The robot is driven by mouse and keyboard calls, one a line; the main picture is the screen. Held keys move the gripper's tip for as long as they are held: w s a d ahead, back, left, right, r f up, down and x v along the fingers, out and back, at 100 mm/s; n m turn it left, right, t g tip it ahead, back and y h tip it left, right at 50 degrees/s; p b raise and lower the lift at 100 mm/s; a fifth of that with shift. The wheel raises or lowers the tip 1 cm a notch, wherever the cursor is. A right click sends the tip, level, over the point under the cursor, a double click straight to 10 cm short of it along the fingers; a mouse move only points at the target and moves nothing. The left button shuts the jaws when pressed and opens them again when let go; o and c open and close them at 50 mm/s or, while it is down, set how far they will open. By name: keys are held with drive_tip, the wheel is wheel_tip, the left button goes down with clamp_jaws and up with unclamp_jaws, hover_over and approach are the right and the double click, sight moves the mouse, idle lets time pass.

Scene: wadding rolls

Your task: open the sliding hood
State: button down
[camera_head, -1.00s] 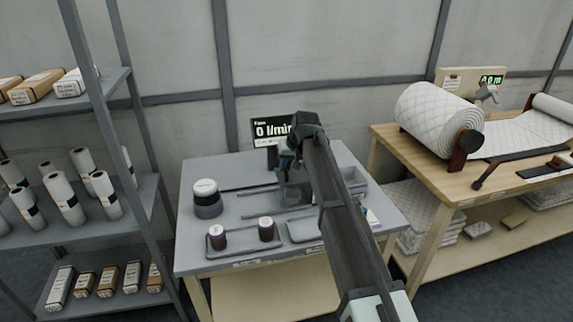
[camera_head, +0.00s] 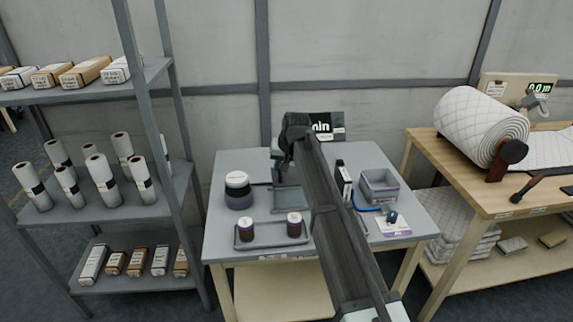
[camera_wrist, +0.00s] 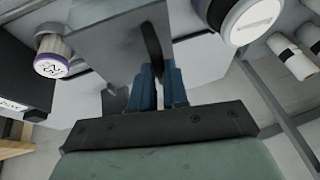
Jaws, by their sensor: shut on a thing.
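The sliding hood (camera_head: 291,198) is a grey, glassy panel on the grey work table (camera_head: 395,235), behind the right-hand brown jar. In the wrist view its flat grey panels (camera_wrist: 105,38) stand on both sides of a dark upright bar (camera_wrist: 151,45). My gripper (camera_head: 282,170) is at the hood's back left, partly hidden by my wrist. In the wrist view its blue fingers (camera_wrist: 160,82) are shut on the dark bar, which seems to be the hood's handle. My forearm hides the hood's right side.
A white-lidded jar (camera_head: 238,190) stands close left of the hood. Two brown jars (camera_head: 247,231) stand on a tray (camera_head: 270,240) in front. A display (camera_head: 325,125) stands behind. A grey bin (camera_head: 379,187) and a black-and-white item (camera_head: 343,181) are to the right.

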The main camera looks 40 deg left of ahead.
drive_tip(key=c, duration=1.1)
unclamp_jaws()
drive_tip(key=v, duration=1.4)
drive_tip(key=shift+w+d+f, duration=0.1)
drive_tip(key=shift+w, duration=0.05)
